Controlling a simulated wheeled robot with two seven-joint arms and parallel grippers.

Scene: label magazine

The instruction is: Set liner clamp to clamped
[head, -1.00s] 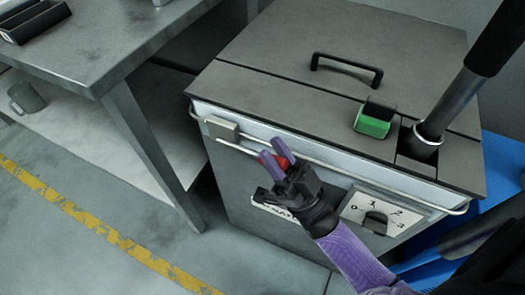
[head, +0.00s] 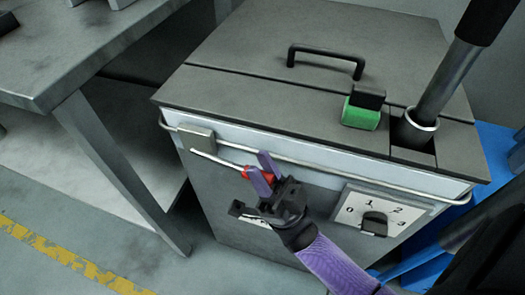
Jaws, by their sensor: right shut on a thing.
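The liner clamp shows as a thin metal lever (head: 217,160) with a red grip at its end, below a grey block (head: 197,137) on the cabinet's upper front left. The lever slants slightly down to the right, just under the long wire rail. My right gripper (head: 262,174), with purple fingers, is shut on the red grip. The fingers hide most of the grip. My left gripper is not in view.
The grey cabinet (head: 215,85) has a lid with a black handle (head: 326,60), a green-and-black rocker (head: 361,112), a thick post (head: 440,90) and a numbered dial (head: 374,222). A metal table (head: 90,50) stands at left. Floor is clear at lower left.

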